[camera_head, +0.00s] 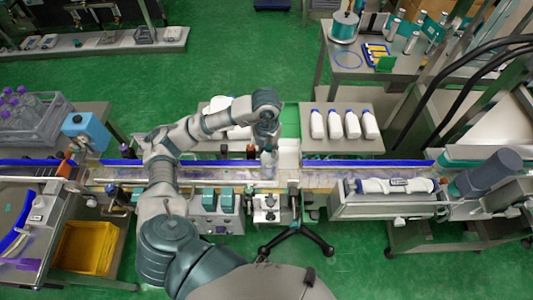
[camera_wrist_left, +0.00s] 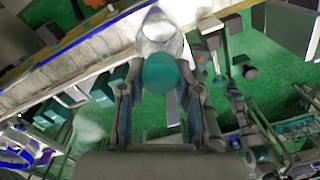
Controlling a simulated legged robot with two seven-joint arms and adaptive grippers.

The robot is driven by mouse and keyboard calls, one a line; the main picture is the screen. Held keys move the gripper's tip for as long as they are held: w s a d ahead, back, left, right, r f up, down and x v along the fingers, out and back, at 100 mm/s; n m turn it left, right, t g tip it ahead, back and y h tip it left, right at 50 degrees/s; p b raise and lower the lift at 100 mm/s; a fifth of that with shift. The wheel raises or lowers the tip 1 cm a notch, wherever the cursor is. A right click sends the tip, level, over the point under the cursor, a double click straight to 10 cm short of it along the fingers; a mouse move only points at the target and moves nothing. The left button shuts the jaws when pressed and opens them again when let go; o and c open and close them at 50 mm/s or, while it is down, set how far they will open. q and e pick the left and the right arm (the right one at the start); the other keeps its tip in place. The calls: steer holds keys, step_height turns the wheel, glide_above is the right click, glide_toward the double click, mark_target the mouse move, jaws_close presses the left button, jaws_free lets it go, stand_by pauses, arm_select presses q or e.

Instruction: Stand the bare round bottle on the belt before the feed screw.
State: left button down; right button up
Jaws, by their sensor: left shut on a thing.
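My left gripper (camera_head: 268,138) points down over the conveyor belt (camera_head: 340,178) near the middle of the head view. It is shut on a pale, clear-looking round bottle (camera_head: 268,163), which looks upright; whether its base touches the belt I cannot tell. In the left wrist view the bottle (camera_wrist_left: 160,32) shows a teal cap (camera_wrist_left: 160,72) between the fingers of the gripper (camera_wrist_left: 160,90), and no label shows. A long white screw-like roller (camera_head: 395,186), probably the feed screw, lies along the belt's near side at the right. My right gripper is not in view.
White bottles with blue caps (camera_head: 342,124) stand on a table behind the belt. A blue guide rail (camera_head: 370,162) runs along the belt's far side. A grey crate with purple-capped bottles (camera_head: 35,115) is at the left, a yellow bin (camera_head: 88,247) at the lower left.

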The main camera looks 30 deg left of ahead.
mark_target(268, 154)
arm_select(q)
steer(key=shift+f, duration=1.7)
steer(key=c, duration=0.8)
jaws_free()
steer(key=shift+s, duration=0.1)
step_height(268, 154, up, 12)
steer(key=shift+s+a+f, duration=0.1)
